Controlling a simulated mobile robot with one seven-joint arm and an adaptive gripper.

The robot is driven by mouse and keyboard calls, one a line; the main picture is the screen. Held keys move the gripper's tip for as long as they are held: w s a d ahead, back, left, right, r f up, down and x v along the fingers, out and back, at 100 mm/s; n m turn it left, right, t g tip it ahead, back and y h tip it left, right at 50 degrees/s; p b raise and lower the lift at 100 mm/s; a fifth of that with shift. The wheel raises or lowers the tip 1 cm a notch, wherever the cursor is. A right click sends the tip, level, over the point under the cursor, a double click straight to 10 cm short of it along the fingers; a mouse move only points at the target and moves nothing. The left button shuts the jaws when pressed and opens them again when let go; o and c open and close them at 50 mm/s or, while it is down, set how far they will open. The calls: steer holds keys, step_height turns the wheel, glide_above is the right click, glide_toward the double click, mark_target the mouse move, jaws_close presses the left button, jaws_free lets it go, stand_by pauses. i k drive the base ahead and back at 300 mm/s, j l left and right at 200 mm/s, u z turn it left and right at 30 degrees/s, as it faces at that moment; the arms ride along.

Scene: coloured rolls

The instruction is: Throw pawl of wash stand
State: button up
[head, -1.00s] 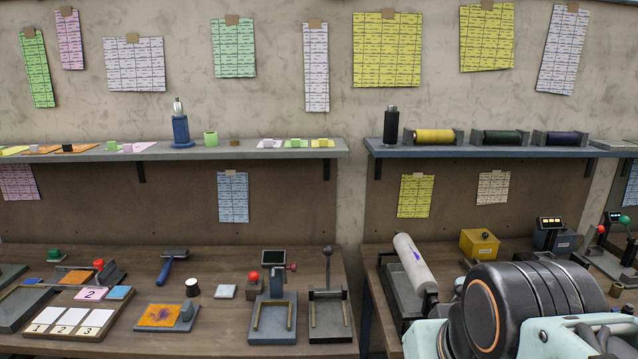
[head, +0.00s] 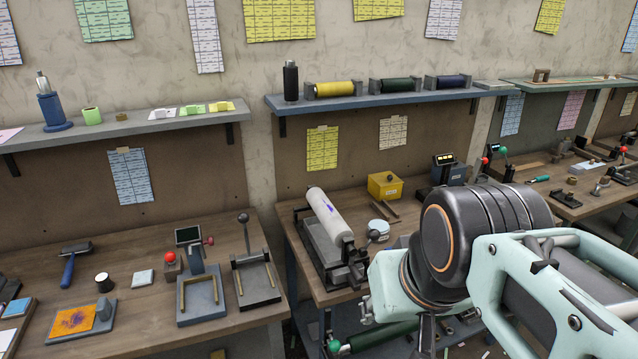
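The wash stand appears to be the dark grey tray frame (head: 310,240) on the middle bench, with a white roll (head: 326,214) lying along its top. The roll has a purple-blue mark. Dark brackets (head: 347,250) hold its near end, and a dark ball knob (head: 373,235) sits just right of them. I cannot make out which small part is the pawl. My arm covers the area to the right and in front of the stand. My gripper's fingers do not show, so I cannot see whether they are open or shut.
The blue shelf (head: 390,99) above carries a yellow roll (head: 333,89) and two dark rolls. The left bench holds a lever press (head: 255,284). A gap separates the benches.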

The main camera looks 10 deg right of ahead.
mark_target(373, 234)
steer(key=j+z, duration=0.35)
steer(key=k+j+z, duration=0.1)
steer(key=j+z, duration=0.25)
steer(key=k+j+z, duration=0.15)
steer(key=j, duration=0.2)
steer(key=k+j+z, duration=0.1)
steer(key=j, duration=0.25)
steer(key=k+j, duration=0.15)
steer(key=j, duration=0.15)
steer(key=k+j, duration=0.1)
steer(key=j, duration=0.25)
steer(key=k+j+z, duration=0.1)
steer(key=j, duration=0.2)
